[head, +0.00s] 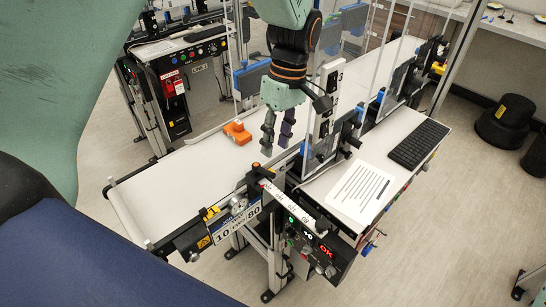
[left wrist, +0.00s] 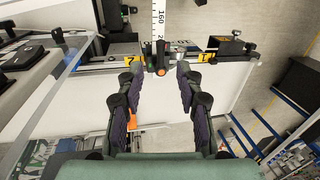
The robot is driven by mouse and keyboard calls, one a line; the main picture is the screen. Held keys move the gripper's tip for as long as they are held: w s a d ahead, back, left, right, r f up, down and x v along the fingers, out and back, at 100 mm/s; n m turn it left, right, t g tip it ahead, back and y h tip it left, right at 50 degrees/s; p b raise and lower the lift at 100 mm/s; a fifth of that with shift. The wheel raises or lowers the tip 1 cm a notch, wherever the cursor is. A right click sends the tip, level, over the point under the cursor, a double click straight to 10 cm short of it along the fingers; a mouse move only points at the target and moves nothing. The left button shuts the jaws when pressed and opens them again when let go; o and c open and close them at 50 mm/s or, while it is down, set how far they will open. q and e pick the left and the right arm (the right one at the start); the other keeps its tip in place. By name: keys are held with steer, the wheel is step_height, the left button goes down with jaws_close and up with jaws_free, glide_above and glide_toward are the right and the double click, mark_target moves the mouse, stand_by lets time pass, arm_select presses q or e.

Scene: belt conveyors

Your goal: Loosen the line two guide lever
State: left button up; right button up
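The near conveyor has a pale belt (head: 165,195) with a white scale bar (head: 290,197) at its edge. A small black lever with an orange tip (left wrist: 161,70) sits by the scale in the left wrist view, and I take it for the guide lever. In the head view the dark clamp (head: 256,178) at the scale's upper end is probably the same place, but the lever itself is small there. My left gripper (head: 276,138) is open and empty above the belt, fingers pointing down. In the left wrist view the lever appears between its fingertips, apart from both. My right gripper is out of view.
An orange part (head: 237,132) lies on the belt. A control box (head: 318,245) with a red display stands at the near side. A keyboard (head: 419,143) and a paper sheet (head: 362,191) lie to the right. Another conveyor, marked line 1 (head: 198,95), stands behind.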

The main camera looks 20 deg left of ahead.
arm_select(q)
steer(key=r, duration=0.2)
steer(key=w+r, duration=0.1)
steer(key=r, duration=0.1)
steer(key=shift+d+r, duration=0.1)
steer(key=shift+s, duration=0.1)
stand_by(0.4)
